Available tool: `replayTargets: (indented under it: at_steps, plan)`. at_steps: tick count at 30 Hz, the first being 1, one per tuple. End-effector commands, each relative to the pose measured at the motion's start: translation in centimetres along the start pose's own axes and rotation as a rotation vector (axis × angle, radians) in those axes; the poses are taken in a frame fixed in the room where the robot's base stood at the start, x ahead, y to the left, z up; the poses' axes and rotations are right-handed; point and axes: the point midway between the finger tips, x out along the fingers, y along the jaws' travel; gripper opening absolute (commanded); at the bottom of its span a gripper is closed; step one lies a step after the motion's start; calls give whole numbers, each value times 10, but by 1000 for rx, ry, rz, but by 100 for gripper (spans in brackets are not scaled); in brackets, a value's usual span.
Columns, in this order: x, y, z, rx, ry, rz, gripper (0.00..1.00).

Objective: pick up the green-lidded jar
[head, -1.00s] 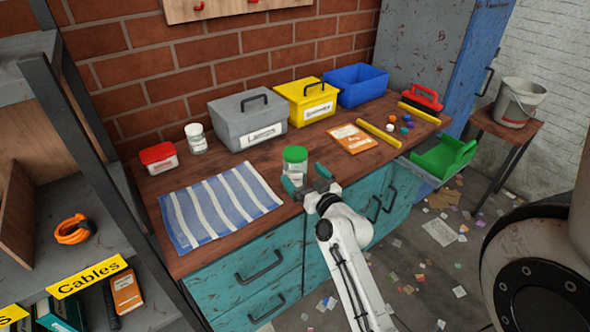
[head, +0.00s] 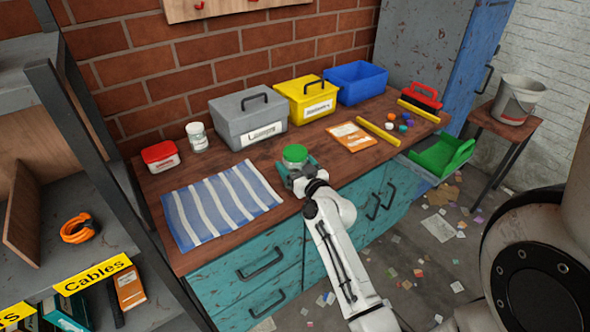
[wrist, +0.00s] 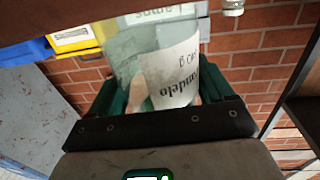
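The green-lidded jar (head: 295,154) stands on the wooden bench top near its front edge. It is clear glass with a white label. My gripper (head: 296,163) is low at the jar, with its teal fingers spread on either side of it. In the wrist view the jar (wrist: 150,62) sits between the fingers of my gripper (wrist: 165,95), its label partly readable. The fingers look wide apart; whether either touches the glass is not clear. The jar's lower part is hidden in the head view, and its lid is not seen in the wrist view.
A striped cloth (head: 221,205) lies left of the jar. Behind stand a grey toolbox (head: 248,122), a yellow box (head: 306,97) and a blue bin (head: 357,84). A white-lidded jar (head: 197,137) and a red-lidded container (head: 160,156) are at back left. An orange booklet (head: 351,136) lies to the right.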

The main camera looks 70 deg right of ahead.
Motion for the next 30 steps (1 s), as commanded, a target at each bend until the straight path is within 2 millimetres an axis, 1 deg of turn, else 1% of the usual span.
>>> replayTargets:
  at_steps: [1,2,11,18,22,26,29,30]
  plan:
    - [0,0,0,0,0,0,75]
    - [0,0,0,0,0,0,72]
    - [0,0,0,0,0,0,44]
    - [0,0,-1,0,1,0,43]
    - [0,0,-7,-1,2,0,43]
    - [0,0,-20,-2,3,0,43]
    - [0,0,-37,-1,4,-1,43]
    - [-6,-2,-41,-1,2,-2,43]
